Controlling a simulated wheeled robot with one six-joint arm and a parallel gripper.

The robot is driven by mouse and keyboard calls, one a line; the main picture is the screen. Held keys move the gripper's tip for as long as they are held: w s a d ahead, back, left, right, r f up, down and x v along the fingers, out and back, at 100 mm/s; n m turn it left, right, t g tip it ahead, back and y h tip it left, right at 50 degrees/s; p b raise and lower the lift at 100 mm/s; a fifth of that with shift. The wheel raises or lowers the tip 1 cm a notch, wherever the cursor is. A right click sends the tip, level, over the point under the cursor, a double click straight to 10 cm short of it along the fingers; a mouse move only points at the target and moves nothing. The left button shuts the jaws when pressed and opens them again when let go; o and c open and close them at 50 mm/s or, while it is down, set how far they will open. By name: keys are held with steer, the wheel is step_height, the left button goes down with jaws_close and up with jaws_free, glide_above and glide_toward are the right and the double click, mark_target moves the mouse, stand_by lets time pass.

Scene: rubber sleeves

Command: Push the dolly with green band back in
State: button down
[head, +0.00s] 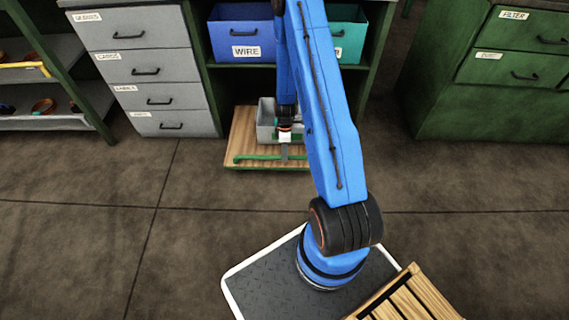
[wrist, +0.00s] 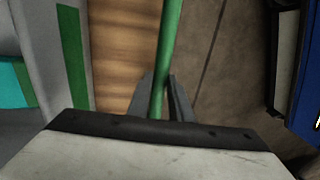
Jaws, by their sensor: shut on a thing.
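The dolly (head: 240,133) is a low wooden platform on the floor, standing partly out from under the green shelf unit. A green bar (head: 250,158) runs along its front edge. A grey bin (head: 265,118) stands on it; in the wrist view the bin (wrist: 42,50) shows a green band. My gripper (head: 285,153) is at the dolly's front edge, shut on the green bar. In the wrist view the bar (wrist: 168,50) passes between my two fingers (wrist: 161,98), with the wooden deck (wrist: 125,40) beside it. My arm hides part of the dolly's right side.
Above the dolly, a blue WIRE bin (head: 240,30) and a teal bin (head: 347,40) sit in the shelf unit. Grey drawers (head: 150,70) stand left and a green cabinet (head: 490,90) right. The floor (head: 190,180) in front is clear.

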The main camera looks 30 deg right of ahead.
steer(key=w+d, duration=0.2)
steer(key=w, duration=0.2)
steer(key=w+d, duration=0.3)
steer(key=w, duration=0.1)
steer(key=w+d, duration=0.3)
steer(key=w, duration=0.1)
steer(key=shift+w+d, duration=0.2)
steer(key=c, duration=1.6)
jaws_free()
steer(key=shift+r, duration=0.1)
steer(key=r, duration=0.3)
steer(key=w+d+r, duration=0.1)
steer(key=r, duration=0.3)
steer(key=w+r, duration=0.1)
steer(key=r, duration=0.3)
steer(key=shift+d+r, duration=0.15)
steer(key=shift+r, duration=0.1)
